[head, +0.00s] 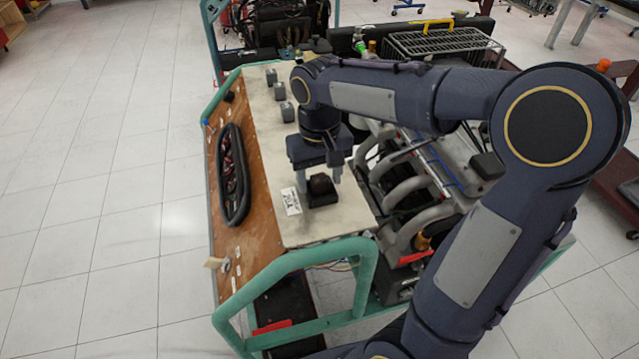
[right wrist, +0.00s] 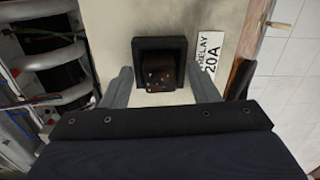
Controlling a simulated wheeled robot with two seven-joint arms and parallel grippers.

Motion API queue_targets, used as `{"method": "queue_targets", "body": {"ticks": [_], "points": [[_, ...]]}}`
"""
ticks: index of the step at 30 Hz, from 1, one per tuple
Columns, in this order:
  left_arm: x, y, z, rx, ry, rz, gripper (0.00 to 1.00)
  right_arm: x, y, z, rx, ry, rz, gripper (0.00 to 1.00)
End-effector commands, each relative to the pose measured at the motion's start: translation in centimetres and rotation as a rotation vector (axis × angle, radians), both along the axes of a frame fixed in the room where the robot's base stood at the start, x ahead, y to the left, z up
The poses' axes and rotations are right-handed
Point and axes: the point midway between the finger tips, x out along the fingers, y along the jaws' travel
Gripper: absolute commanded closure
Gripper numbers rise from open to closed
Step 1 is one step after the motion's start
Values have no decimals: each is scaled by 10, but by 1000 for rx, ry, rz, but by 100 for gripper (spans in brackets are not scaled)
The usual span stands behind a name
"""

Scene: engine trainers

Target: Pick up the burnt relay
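The burnt relay (head: 321,184) is a dark block in a black square socket (head: 323,201) on the pale panel. In the right wrist view the relay (right wrist: 157,75) shows reddish specks on its face, inside the socket's black rim (right wrist: 160,42). My right gripper (head: 318,178) points down over it. In the right wrist view my right gripper (right wrist: 162,88) is open, with one grey finger on each side of the relay and visible gaps between. I cannot tell how far down the fingertips reach. My left gripper is not in view.
A white RELAY 20A label (head: 291,201) lies left of the socket. Several small grey blocks (head: 279,91) stand farther back on the panel. Engine pipes (head: 413,185) rise close on the right. A green frame (head: 290,262) borders the front.

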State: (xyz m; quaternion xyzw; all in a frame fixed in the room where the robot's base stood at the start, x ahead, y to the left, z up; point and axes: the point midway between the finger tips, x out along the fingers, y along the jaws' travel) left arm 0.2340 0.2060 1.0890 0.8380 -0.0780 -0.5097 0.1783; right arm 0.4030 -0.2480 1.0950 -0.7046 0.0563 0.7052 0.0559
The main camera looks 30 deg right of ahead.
Motion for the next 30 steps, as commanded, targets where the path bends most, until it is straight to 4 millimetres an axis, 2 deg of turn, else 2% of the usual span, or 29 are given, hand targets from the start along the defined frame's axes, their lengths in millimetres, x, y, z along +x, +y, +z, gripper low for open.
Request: {"method": "queue_targets", "body": {"ticks": [1, 11, 22, 28, 30], "points": [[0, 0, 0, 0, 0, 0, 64, 0, 0, 0, 0, 0, 0, 51], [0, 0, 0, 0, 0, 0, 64, 0, 0, 0, 0, -1, 0, 93], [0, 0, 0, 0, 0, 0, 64, 1, 0, 7, 0, -4, 0, 94], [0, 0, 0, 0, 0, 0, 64, 1, 0, 34, 1, -6, 0, 94], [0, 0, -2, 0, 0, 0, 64, 6, 11, 45, 1, -6, 4, 94]]}}
